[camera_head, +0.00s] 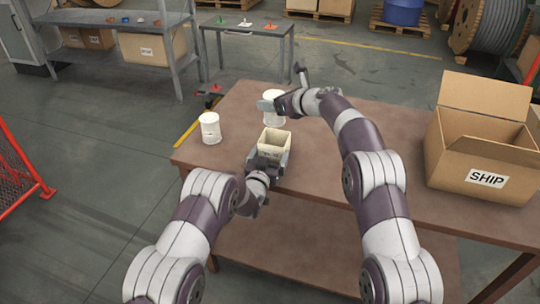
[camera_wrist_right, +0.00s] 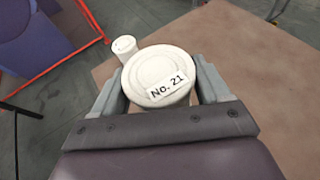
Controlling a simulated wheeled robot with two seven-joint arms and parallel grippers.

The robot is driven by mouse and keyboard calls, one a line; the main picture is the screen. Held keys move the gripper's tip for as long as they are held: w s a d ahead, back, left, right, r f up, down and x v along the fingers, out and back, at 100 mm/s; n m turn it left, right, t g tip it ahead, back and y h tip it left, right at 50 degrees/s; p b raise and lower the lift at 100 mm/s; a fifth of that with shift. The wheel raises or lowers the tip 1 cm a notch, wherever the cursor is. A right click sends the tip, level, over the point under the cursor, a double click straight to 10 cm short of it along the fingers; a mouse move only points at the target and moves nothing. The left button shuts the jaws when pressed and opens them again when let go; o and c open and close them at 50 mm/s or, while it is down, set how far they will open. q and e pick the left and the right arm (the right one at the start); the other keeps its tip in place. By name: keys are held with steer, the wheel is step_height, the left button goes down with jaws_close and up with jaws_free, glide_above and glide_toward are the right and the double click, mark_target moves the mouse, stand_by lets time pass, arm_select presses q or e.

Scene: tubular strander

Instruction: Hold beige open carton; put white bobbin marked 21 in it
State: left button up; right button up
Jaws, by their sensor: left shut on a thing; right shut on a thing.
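The white bobbin marked No. 21 (camera_wrist_right: 158,76) sits between the fingers of my right gripper (camera_wrist_right: 160,90), which is shut on it. In the head view the bobbin (camera_head: 273,97) shows partly behind the right gripper (camera_head: 270,104), over the back part of the brown table. The small beige open carton (camera_head: 274,140) stands in front of it, nearer to me. My left gripper (camera_head: 268,161) is shut on the carton at its near side. The inside of the carton looks empty. The bobbin is behind the carton, not over it.
Another white bobbin (camera_head: 210,128) stands at the table's left edge; it also shows in the right wrist view (camera_wrist_right: 124,46). A large open SHIP box (camera_head: 478,150) takes the right side of the brown table (camera_head: 330,172). A grey table (camera_head: 246,31) stands behind.

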mark_target(275, 132)
steer(key=shift+f, duration=2.2)
steer(key=shift+f, duration=0.1)
steer(key=shift+f, duration=3.15)
steer(key=o, duration=1.1)
steer(key=shift+s+f, duration=0.1)
arm_select(q)
steer(key=o, duration=0.7)
steer(key=v, duration=1.2)
arm_select(e)
steer(key=v, duration=1.2)
